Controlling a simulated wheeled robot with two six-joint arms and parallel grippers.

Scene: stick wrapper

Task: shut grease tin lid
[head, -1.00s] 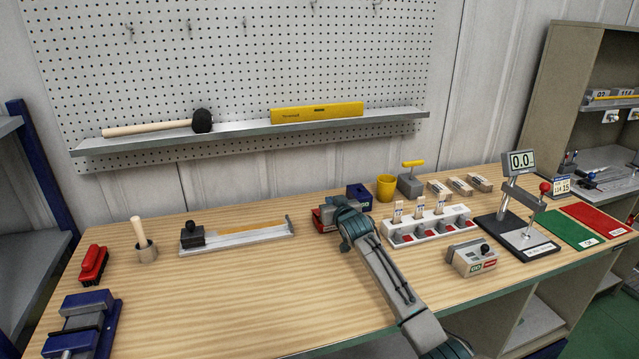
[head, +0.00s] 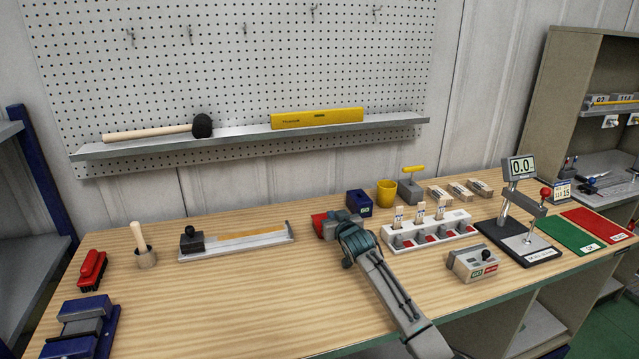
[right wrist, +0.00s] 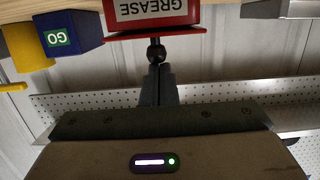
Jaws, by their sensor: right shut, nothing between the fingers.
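The red grease tin (head: 320,225) stands on the bench in the head view, partly hidden by my right arm. In the right wrist view, which is upside down, its white GREASE label (right wrist: 153,10) shows at the top. The tin's red lid (right wrist: 180,33) lies against the label side's edge, slightly tilted in the picture, with a dark round knob (right wrist: 156,48). I cannot tell whether it is fully seated. My right gripper (right wrist: 158,70) is shut and empty, its fingertips at or very near the knob; contact is unclear. My left gripper is not in view.
A blue GO box (head: 358,203) and a yellow cup (head: 387,193) stand just right of the tin. A white rack (head: 430,231) and a grey button box (head: 473,262) lie further right.

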